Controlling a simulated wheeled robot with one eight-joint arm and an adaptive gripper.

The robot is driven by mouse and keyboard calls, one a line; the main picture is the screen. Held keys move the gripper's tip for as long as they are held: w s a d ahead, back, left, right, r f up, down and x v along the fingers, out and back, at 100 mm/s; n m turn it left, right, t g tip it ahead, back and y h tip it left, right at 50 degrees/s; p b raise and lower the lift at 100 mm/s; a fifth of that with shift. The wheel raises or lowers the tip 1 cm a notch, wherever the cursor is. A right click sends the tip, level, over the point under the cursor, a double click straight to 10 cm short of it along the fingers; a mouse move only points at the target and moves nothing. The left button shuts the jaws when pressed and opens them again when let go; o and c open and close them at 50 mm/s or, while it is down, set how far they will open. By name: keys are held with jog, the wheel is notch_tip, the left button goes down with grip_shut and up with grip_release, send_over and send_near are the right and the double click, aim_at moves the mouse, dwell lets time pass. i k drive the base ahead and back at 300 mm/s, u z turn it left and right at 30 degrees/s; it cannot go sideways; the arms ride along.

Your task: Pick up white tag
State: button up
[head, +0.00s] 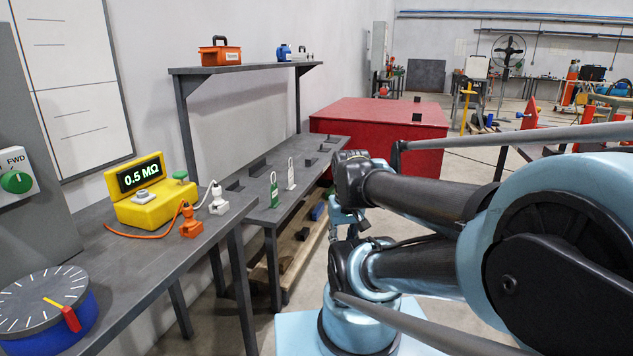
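The white tag (290,174) stands upright as a narrow pale piece with a loop at its top, on the dark grey bench along the left wall. A similar green tag (275,190) stands just in front of it and to the left. My arm fills the right side, with its links reaching to the middle of the picture, to the right of both tags. I cannot make out my gripper's fingers; the end of the arm is hidden behind its links. Nothing touches the white tag.
A yellow meter (150,195) reading 0.5 MΩ sits on the nearer bench with orange and white plugs beside it. A blue dial (45,305) is in front. A shelf (240,69) overhangs the bench. A red box (375,120) stands behind.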

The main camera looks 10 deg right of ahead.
aim_at(291, 185)
jog(key=z, duration=1.25)
jog(key=i, duration=3.35)
jog(key=u, duration=2.3)
